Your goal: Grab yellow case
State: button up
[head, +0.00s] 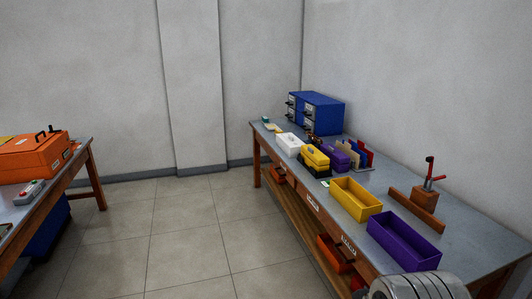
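A yellow open-topped box (357,207) stands on the grey top of the right-hand workbench, near its front edge. Farther back on the same bench is a smaller yellow case (316,155) on or against a dark base. Which of these two is the yellow case I cannot tell. Grey rounded parts, apparently of my arm, show at the bottom right, in front of the bench and well short of both yellow things. My gripper's fingers are not seen.
A purple open box (404,241) sits just nearer than the yellow box. A wooden block with a red-handled clamp (426,196) stands behind them. A white box (290,144) and a blue drawer cabinet (318,113) are farther back. The floor (185,235) between the benches is clear.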

aim_at(313, 157)
jog(key=u, duration=0.3)
jog(key=i, duration=3.75)
jog(key=z, duration=0.35)
